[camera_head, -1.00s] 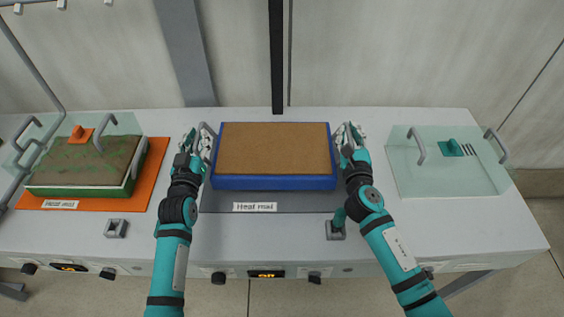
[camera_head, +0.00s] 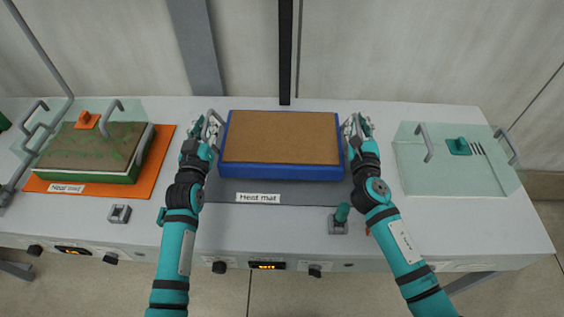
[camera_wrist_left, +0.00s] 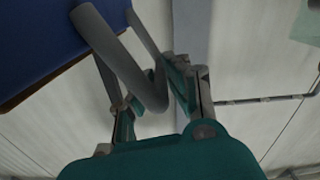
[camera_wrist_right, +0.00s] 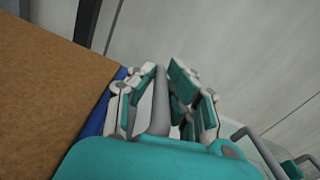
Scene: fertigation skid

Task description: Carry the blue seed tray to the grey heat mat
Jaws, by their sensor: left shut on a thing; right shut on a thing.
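The blue seed tray (camera_head: 283,172), filled level with brown growing medium (camera_head: 281,136), is in the middle of the bench in the head view. It looks level and lies over the grey heat mat (camera_head: 225,190), whose front strip shows with a "Heat mat" label. I cannot tell whether the tray touches the mat. My left gripper (camera_head: 206,132) is shut on the tray's left grey handle (camera_wrist_left: 112,55). My right gripper (camera_head: 353,130) is shut on its right handle (camera_wrist_right: 159,105). The mat's rear is hidden under the tray.
A green tray (camera_head: 85,172) with a clear handled cover stands on an orange mat (camera_head: 163,150) at the left. A clear handled cover (camera_head: 450,180) lies at the right. A small teal-handled lever (camera_head: 340,214) stands in front of the mat. A dark post (camera_head: 285,50) rises behind.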

